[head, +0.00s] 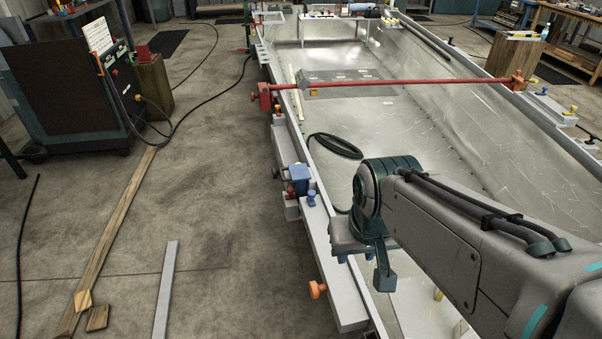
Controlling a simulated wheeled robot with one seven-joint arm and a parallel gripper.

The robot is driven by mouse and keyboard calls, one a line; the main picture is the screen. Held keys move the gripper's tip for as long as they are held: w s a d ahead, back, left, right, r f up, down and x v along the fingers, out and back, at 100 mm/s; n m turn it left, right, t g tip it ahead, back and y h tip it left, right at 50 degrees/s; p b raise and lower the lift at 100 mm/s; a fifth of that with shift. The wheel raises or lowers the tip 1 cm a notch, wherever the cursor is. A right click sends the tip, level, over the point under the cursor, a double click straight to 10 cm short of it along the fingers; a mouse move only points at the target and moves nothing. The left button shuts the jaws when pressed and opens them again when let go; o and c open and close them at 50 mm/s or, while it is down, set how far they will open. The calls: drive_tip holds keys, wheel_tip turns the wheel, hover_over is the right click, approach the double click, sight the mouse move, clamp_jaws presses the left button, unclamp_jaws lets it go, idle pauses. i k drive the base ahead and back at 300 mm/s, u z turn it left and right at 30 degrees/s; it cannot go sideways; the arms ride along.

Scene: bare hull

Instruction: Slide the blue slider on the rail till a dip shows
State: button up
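The blue slider (300,175) appears as a blue block at the far end of the pale grey rail (325,247), along the left edge of the metal hull. A smaller blue knob (311,198) stands just in front of it. I cannot make out a dip in the rail. My gripper (384,279) hangs over the hull's left edge, nearer than the slider and to its right, apart from it. My wrist hides part of the gripper, and I cannot tell whether its fingers are open or shut.
An orange knob (317,290) sticks out from the rail's near left side. Red knobs sit beside the slider. A red bar (400,84) spans the hull farther back. A black cable coil (335,146) lies in the hull. Wooden planks (105,240) lie on the floor at left.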

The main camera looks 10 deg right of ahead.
sight(311, 194)
drive_tip(key=k, duration=1.15)
drive_tip(key=u, duration=0.85)
drive_tip(key=i, duration=1.25)
drive_tip(key=z, duration=0.45)
drive_tip(key=i, duration=0.65)
drive_tip(key=z, duration=0.5)
